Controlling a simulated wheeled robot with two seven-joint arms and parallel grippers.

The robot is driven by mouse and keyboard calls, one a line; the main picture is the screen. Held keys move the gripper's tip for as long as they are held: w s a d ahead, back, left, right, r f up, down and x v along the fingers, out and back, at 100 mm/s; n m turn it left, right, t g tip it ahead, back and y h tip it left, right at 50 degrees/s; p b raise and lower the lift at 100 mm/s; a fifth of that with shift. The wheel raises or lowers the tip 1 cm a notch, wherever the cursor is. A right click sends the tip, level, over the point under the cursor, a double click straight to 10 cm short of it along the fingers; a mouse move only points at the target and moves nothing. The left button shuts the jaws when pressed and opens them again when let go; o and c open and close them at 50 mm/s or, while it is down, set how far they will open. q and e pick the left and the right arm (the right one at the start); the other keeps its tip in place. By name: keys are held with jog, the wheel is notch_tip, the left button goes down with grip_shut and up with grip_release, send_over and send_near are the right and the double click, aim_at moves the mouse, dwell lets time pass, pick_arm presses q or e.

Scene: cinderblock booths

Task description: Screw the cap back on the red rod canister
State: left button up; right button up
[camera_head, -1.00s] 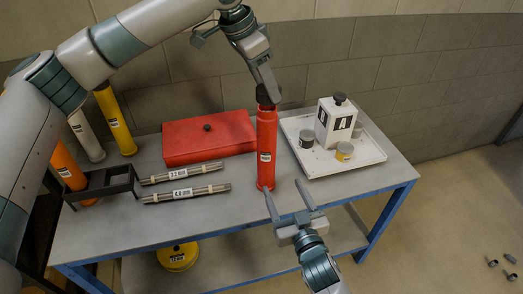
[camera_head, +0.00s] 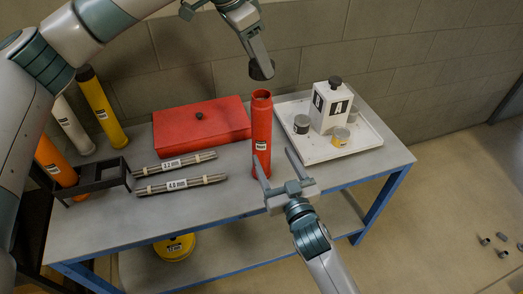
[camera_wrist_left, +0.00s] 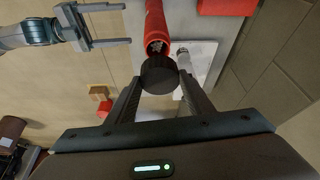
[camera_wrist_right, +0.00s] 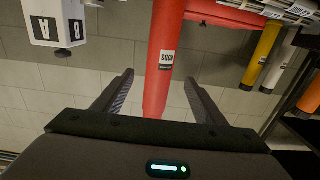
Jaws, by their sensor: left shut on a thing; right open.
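The red rod canister (camera_head: 261,135) stands upright on the table, its top open; rod ends show inside its mouth in the left wrist view (camera_wrist_left: 157,46). My left gripper (camera_head: 262,62) is shut on the black cap (camera_head: 262,70), holding it just above the canister's mouth, apart from it. The cap also shows between the fingers in the left wrist view (camera_wrist_left: 159,74). My right gripper (camera_head: 275,163) is open, low at the canister's front. In the right wrist view the canister (camera_wrist_right: 163,60) shows between and beyond the open fingers; I cannot tell whether they touch it.
A white tray (camera_head: 312,155) with a white block-shaped container (camera_head: 331,108) and small cups stands right of the canister. A red case (camera_head: 200,132) lies left, with two rod bundles (camera_head: 180,184) before it. A black rack (camera_head: 98,180) and yellow, white and orange canisters stand farther left.

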aim_at(265, 141)
jog(key=x, duration=1)
jog(key=shift+w+a, duration=0.1)
jog(key=shift+w, duration=0.25)
jog(key=c, duration=1.6)
pick_arm(q)
jog(key=shift+f, duration=2.5)
jog(key=shift+f, duration=0.1)
jog(key=shift+f, duration=0.8)
jog(key=shift+f, duration=0.55)
pick_arm(e)
grip_shut()
